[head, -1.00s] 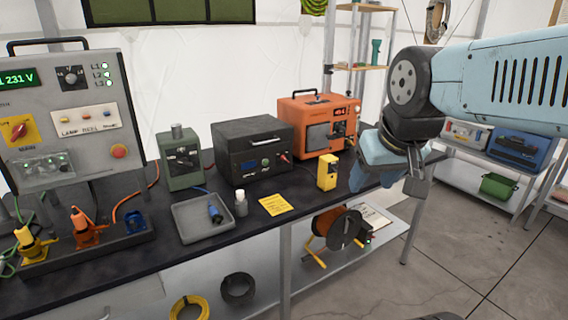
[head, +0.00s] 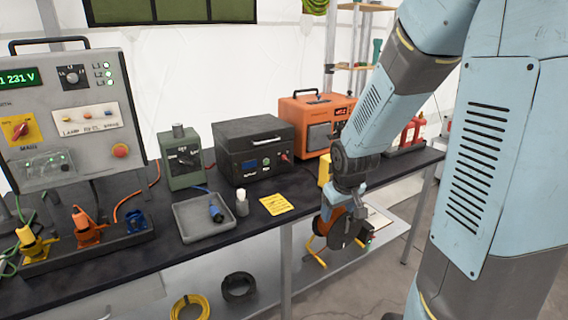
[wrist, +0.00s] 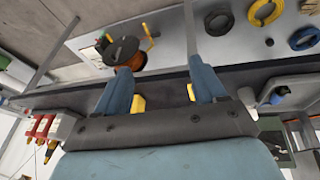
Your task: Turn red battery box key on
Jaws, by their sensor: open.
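The black battery box (head: 252,150) stands on the dark bench in the head view. A small red key or knob (head: 284,157) sits at the right of its front, beside a blue display. I cannot tell which way it is turned. My gripper (head: 352,208) hangs to the right of the box and lower, in front of the bench edge and apart from the box. In the wrist view my gripper (wrist: 160,78) is open, with nothing between its two blue fingers. The battery box is not clearly visible there.
An orange power unit (head: 312,122) stands right of the box. A yellow device (head: 323,170) is partly hidden by my arm. A cable reel (wrist: 122,49) sits on the lower shelf.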

